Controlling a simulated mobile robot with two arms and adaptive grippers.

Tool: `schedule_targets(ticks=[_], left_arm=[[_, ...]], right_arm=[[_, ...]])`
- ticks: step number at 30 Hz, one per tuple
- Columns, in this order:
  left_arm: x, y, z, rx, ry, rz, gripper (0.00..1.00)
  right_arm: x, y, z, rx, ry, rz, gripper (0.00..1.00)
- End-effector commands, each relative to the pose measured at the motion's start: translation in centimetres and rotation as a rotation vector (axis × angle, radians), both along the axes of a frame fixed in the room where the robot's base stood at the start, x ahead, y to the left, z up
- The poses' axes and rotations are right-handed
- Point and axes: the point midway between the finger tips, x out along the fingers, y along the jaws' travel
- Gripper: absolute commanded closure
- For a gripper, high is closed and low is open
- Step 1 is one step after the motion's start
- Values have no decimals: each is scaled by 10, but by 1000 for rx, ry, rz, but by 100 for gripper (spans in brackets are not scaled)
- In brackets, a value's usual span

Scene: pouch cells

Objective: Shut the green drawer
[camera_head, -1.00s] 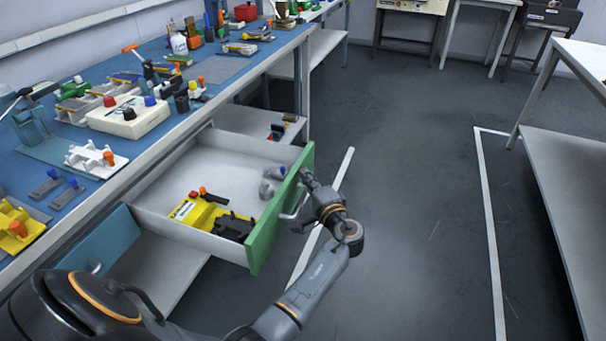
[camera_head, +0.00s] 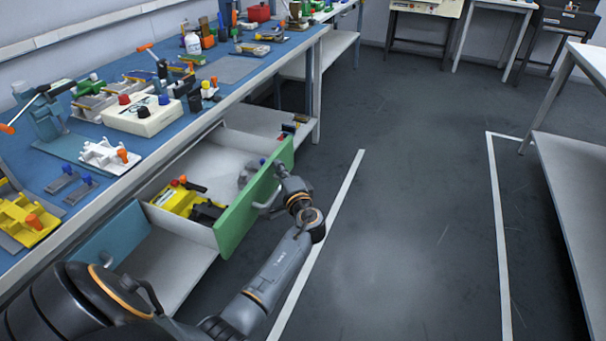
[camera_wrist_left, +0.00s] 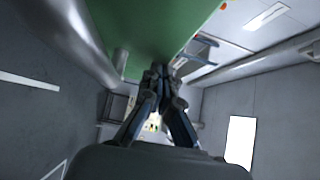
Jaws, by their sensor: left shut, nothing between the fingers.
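The green drawer (camera_head: 240,215) stands partly open under the blue-topped bench, with its green front outward and a grey handle (camera_head: 266,198) on it. Inside lie a yellow fixture with black parts (camera_head: 178,197) and a grey fitting (camera_head: 247,175). My left gripper (camera_head: 281,171) is shut and empty, with its tip at the outer face of the green front, near its far end. In the left wrist view the closed fingers (camera_wrist_left: 158,72) lie close by the green front (camera_wrist_left: 150,30); I cannot tell whether they touch it. My right gripper is not in view.
The bench top (camera_head: 235,70) holds a white box with knobs (camera_head: 143,115), clamps and several small parts. A blue drawer (camera_head: 112,238) is to the left of the green one. Open floor (camera_head: 400,200) lies to the right, up to a white table (camera_head: 572,170).

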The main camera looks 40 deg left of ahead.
Motion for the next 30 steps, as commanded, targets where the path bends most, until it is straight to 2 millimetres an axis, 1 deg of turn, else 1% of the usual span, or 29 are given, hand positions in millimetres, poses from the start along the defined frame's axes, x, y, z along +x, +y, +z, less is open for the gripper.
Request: schedule_targets(ticks=[1, 5, 8, 14, 18, 24, 30], left_arm=[[-5, 17, 1, 6, 1, 6, 100], [-14, 53, 0, 6, 1, 6, 100], [-20, 80, 0, 6, 1, 7, 100], [-33, 134, -1, 4, 0, 6, 100], [-42, 169, -2, 3, 1, 5, 100], [-51, 208, -2, 1, 0, 5, 100], [-57, 233, -1, 0, 0, 4, 100]], right_arm=[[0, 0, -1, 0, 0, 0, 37], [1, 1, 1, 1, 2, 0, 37], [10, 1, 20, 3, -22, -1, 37], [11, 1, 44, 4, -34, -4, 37], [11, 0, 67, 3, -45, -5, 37], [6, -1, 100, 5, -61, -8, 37], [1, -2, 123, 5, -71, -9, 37]])
